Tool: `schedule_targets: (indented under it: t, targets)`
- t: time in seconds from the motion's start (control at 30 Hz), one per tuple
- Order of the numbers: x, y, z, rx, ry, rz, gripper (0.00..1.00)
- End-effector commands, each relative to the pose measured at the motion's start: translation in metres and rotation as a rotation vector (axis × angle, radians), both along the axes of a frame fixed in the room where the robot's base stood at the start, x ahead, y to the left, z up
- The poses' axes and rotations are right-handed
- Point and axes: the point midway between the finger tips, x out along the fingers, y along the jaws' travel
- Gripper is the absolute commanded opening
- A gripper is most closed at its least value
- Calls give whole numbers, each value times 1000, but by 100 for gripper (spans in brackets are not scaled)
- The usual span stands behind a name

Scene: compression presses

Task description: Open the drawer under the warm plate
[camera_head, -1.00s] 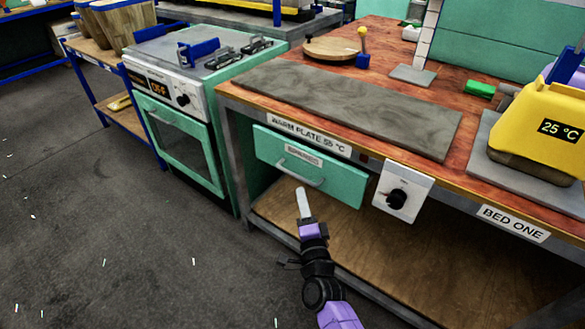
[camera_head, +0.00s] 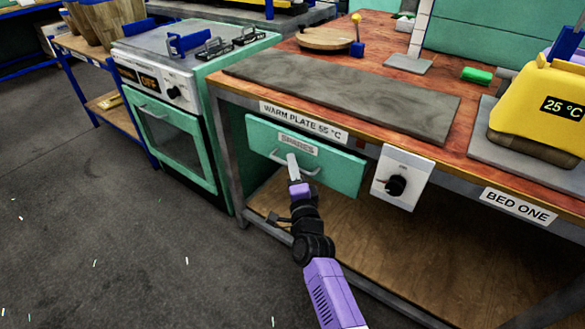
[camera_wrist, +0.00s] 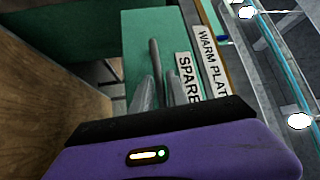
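The green drawer (camera_head: 340,172) hangs under the bench edge labelled WARM PLATE 55 °C and carries a SPARES label (camera_head: 298,143). It appears shut. Its pale bar handle (camera_head: 312,172) is partly hidden by my gripper. The warm plate (camera_head: 350,92) is a long grey slab on the bench above. My gripper (camera_head: 292,160) is at the handle in the head view. In the wrist view, the two fingers of my gripper (camera_wrist: 161,90) are apart, with the handle (camera_wrist: 154,62) between them. I cannot tell whether they touch it.
A control box with a black knob (camera_head: 396,186) is right of the drawer. A green oven (camera_head: 177,135) stands left of the bench.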

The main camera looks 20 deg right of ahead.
Motion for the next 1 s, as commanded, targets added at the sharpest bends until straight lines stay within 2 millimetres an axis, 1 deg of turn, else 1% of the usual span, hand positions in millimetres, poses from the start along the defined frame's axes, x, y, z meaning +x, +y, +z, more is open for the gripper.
schedule_targets:
  t: [0.1, 0.2, 1.0]
  targets:
    - [0, 0, 0, 0, 0, 0, 19]
    - [0, 0, 0, 0, 0, 0, 0]
    - [-1, 0, -1, 0, 0, 1, 0]
